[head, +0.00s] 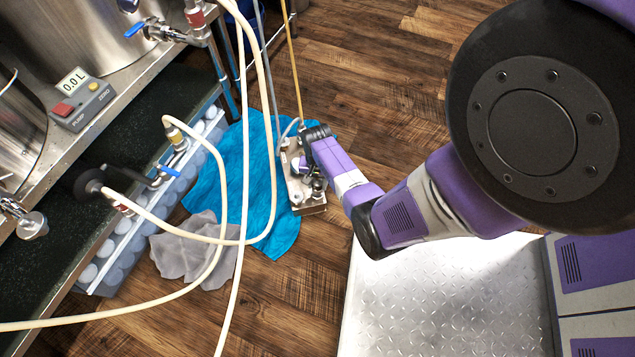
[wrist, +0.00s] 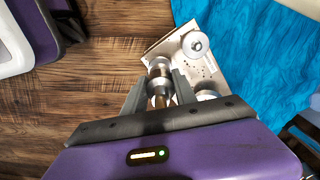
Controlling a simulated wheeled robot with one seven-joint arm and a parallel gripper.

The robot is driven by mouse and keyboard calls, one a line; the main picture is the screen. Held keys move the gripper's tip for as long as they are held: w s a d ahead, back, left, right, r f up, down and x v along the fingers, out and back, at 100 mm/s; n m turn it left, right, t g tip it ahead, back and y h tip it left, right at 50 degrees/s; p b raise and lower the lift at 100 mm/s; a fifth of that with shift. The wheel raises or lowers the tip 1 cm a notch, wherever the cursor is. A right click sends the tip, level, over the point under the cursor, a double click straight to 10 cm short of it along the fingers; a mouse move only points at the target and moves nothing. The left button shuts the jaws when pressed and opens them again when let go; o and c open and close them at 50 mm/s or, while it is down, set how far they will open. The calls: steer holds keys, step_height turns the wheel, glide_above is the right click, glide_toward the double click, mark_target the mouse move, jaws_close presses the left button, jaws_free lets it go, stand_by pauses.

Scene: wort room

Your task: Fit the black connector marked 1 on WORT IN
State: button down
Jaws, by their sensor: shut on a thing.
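The metal plate chiller (head: 304,190) stands on the wood floor at the edge of a blue cloth. In the wrist view its pale top plate (wrist: 208,68) carries several round silver ports, one of them (wrist: 195,45) bare at the upper right. My gripper (head: 308,138) is at the chiller's far end. In the wrist view my gripper (wrist: 160,78) is shut on a brass-and-silver fitting (wrist: 160,88), which lines up with a port at the plate's left edge. I cannot tell whether it is seated. No mark 1 or WORT IN label is readable, and I cannot pick out a black connector.
A blue cloth (head: 235,170) and grey rag (head: 190,255) lie on the floor. Cream hoses (head: 222,240) loop across the left side. A steel bench with a pump box (head: 82,98) reading 0.0 L stands left. A yellow hose (head: 294,60) runs up from the chiller. Floor behind the chiller is clear.

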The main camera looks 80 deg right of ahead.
steer(key=shift+f+b, duration=0.65)
steer(key=shift+f, duration=0.2)
steer(key=c, duration=0.9)
jaws_free()
step_height(320, 180, up, 8)
steer(key=p, duration=0.4)
steer(key=shift+f+p, duration=0.15)
steer(key=shift+p, duration=0.15)
